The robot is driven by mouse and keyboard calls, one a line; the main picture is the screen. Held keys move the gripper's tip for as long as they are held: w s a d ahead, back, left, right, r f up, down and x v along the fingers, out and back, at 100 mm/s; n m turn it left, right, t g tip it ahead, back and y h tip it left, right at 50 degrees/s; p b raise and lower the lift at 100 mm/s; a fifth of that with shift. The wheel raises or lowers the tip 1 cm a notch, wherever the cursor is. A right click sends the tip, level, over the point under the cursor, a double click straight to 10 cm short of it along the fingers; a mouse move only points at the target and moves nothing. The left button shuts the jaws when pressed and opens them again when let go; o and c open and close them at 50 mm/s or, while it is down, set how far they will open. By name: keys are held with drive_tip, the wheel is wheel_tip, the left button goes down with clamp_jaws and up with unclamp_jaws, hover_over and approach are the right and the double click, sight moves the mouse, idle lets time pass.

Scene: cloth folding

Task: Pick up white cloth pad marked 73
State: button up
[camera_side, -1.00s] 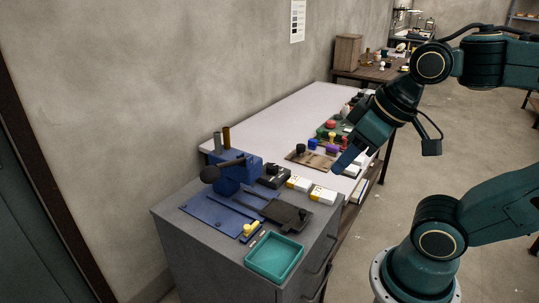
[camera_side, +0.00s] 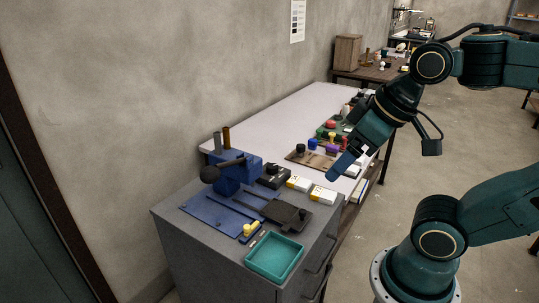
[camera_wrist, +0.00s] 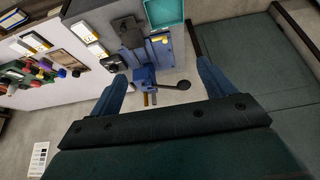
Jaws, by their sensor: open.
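I cannot make out a number 73 on anything, nor pick out a cloth pad for certain. Two small white-and-yellow blocks, one farther back (camera_side: 298,183) and one nearer (camera_side: 322,195), lie at the seam between the grey cabinet and the white table; they also show at the upper left of the wrist view (camera_wrist: 34,42). My gripper (camera_side: 336,174) is above and to the right of them, pointing down and left. In the wrist view my gripper (camera_wrist: 161,72) has its two fingers wide apart, with nothing held between them.
A blue press (camera_side: 235,168), a dark plate (camera_side: 286,213) and a teal tray (camera_side: 274,257) stand on the grey cabinet (camera_side: 220,250). Stamps and coloured pieces crowd the right side of the white table (camera_side: 290,115). The table's left part is clear.

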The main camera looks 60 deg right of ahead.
idle(0.3)
drive_tip(key=w+d+f+m+g+y, duration=0.1)
drive_tip(key=w+d+f+m+g, duration=0.25)
drive_tip(key=w+d+m, duration=0.85)
drive_tip(key=w+d+f+m+g+y, duration=0.1)
drive_tip(key=d+f+m, duration=0.1)
drive_tip(key=d+f, duration=0.5)
drive_tip(key=d+f+m+g+y, duration=0.1)
drive_tip(key=d+f+m+y, duration=0.1)
drive_tip(key=d+f, duration=0.6)
drive_tip(key=d+m, duration=0.1)
drive_tip(key=d, duration=0.5)
drive_tip(key=shift+w+d+y, duration=0.2)
drive_tip(key=shift+w+y, duration=0.1)
drive_tip(key=shift+w, duration=0.05)
drive_tip(key=shift+g, duration=0.25)
approach(324, 196)
drive_tip(key=shift+w+d+f, duration=0.1)
drive_tip(key=shift+w+f, duration=0.05)
drive_tip(key=shift+f, duration=0.6)
drive_tip(key=shift+w+d+f, duration=0.1)
drive_tip(key=shift+w+f, duration=0.05)
drive_tip(key=shift+f, duration=0.65)
